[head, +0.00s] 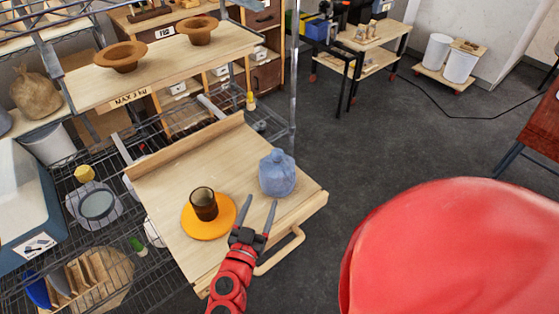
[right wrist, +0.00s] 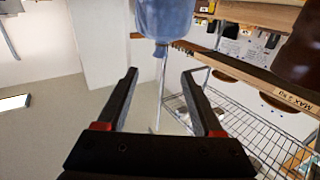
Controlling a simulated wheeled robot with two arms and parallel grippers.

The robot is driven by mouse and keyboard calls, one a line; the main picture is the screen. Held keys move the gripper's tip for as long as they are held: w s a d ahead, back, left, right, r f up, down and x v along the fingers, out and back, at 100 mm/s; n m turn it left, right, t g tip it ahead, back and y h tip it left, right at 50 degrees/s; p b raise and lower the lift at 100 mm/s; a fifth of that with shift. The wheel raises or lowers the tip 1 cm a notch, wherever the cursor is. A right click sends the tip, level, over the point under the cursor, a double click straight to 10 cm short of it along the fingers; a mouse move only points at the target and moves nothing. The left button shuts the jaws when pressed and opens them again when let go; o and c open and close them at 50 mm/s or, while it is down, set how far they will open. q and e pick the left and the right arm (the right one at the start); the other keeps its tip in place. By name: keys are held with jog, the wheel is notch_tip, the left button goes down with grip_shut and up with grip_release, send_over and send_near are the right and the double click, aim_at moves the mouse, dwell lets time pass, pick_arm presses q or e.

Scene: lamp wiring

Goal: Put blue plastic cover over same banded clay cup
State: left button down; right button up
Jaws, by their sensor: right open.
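A blue plastic cover (head: 277,172), bag-like with a gathered top, stands upright on a wooden board (head: 170,170); what is under it is hidden. A dark brown banded cup (head: 203,203) stands uncovered on an orange round disc (head: 221,224), left of the cover. My right gripper (head: 259,212) is open and empty, just in front of the cover, its fingers pointing toward it. In the right wrist view the blue cover (right wrist: 165,18) shows beyond the open fingertips (right wrist: 160,75), apart from them. My left gripper is not in view.
The board has a raised back edge and a front handle (head: 280,252). A wire rack (head: 75,205) with a grey bowl lies to the left. A shelf (head: 165,65) behind holds two brown hat-shaped pieces. A metal post (head: 295,75) rises behind the board.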

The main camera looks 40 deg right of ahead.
aim_at(276, 160)
jog(key=p+x, duration=0.3)
jog(key=x, duration=0.8)
jog(key=shift+w+d+f, duration=0.1)
jog(key=shift+w+d, duration=0.05)
jog(key=shift+w, duration=0.2)
jog(key=x, duration=0.1)
jog(key=p+x, duration=0.1)
jog(key=x, duration=0.1)
jog(key=p+x, duration=0.1)
jog(key=x, duration=0.1)
jog(key=shift+r, duration=0.3)
jog(key=shift+w+d+f, duration=0.2)
jog(key=shift+d+f, duration=0.05)
jog(key=shift+d, duration=0.05)
jog(key=shift+a, duration=0.1)
jog(key=shift+c, duration=0.2)
jog(key=shift+c, duration=1.2)
grip_shut()
